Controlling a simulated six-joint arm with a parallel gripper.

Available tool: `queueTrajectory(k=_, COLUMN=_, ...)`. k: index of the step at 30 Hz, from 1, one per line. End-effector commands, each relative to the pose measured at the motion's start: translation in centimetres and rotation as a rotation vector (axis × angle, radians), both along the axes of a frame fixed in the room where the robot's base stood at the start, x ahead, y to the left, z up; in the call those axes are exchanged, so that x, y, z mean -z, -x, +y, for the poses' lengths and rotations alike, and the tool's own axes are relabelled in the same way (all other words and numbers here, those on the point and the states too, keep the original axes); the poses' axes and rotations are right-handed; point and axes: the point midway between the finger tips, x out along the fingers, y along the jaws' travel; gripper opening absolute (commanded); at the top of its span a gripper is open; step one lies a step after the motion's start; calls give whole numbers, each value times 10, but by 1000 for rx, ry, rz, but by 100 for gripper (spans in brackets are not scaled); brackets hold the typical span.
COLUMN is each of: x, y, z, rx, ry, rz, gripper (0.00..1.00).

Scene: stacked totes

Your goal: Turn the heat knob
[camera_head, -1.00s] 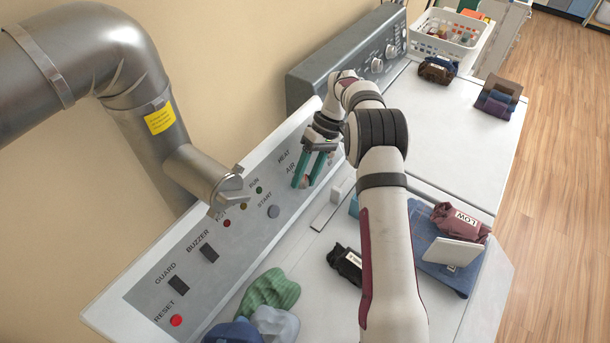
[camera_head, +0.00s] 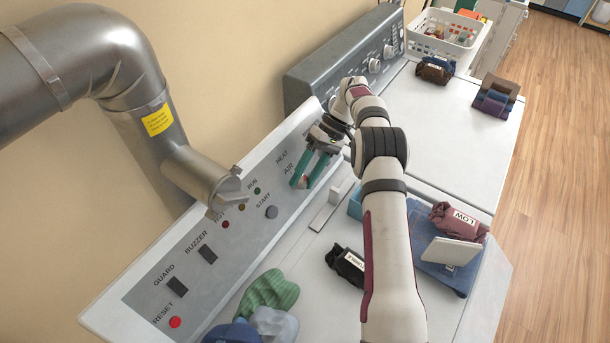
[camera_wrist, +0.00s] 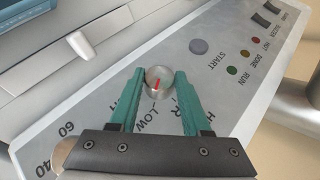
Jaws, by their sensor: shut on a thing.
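A round grey knob (camera_wrist: 158,81) with a red pointer line sits between the two green fingers of my gripper (camera_wrist: 160,77) in the wrist view. The fingers are closed on its sides. LOW is printed beside it, and other print is partly covered by the fingers. In the head view, my gripper (camera_head: 299,184) is at the sloped control panel (camera_head: 225,235), by the AIR label; the HEAT label is just above. A second knob (camera_wrist: 64,152), beside the numbers 40 and 60, is partly hidden behind the gripper body.
A START button (camera_head: 271,212) and small lamps sit left of my gripper. A large metal duct (camera_head: 150,120) hangs over the panel. A black bundle (camera_head: 346,264), green cloth (camera_head: 268,290) and LOW-tagged maroon bundle (camera_head: 458,220) lie on the worktop. The back-right worktop is largely clear.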

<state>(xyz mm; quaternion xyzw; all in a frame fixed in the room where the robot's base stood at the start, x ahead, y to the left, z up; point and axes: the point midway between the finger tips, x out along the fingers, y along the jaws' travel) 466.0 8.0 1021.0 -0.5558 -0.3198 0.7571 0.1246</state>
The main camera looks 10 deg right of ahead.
Motion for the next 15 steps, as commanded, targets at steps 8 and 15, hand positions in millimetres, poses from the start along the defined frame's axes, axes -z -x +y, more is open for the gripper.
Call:
queueTrajectory(k=8, x=1, y=0, z=0, rx=-1, ry=1, rz=0, gripper=77)
queueTrajectory(k=15, x=-2, y=0, z=0, rx=-1, ry=1, rz=0, gripper=77)
